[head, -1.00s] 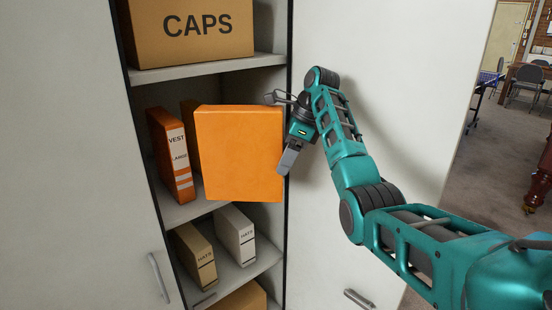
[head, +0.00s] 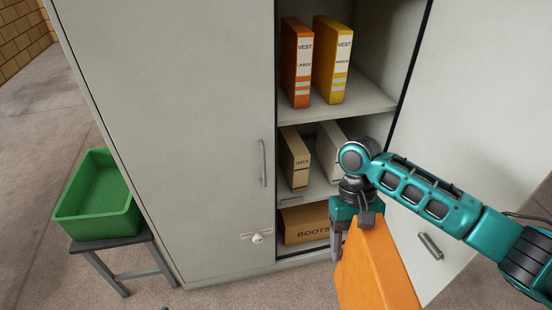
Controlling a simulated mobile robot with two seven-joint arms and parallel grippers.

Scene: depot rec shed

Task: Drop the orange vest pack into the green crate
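An orange pack (head: 373,268) hangs from my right gripper (head: 350,228) at the lower right of the head view, in front of the open cabinet. The gripper is shut on its upper edge; the pack is tilted, shows no label and runs out of the bottom of the picture. The green crate (head: 97,229) stands at the far left on a small grey stool, beside the cabinet. It looks empty, and the held pack is well to its right. Another orange pack, marked VEST LARGE (head: 297,63), stands upright on the shelf. My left gripper is not in view.
A yellow VEST pack (head: 333,60) stands beside the shelved orange one. HATS packs (head: 294,158) and a BOOTS box (head: 304,224) fill lower shelves. The closed left door (head: 180,130) lies between pack and crate; the open right door (head: 490,110) is behind my arm. The stool (head: 120,262) has clear floor around it.

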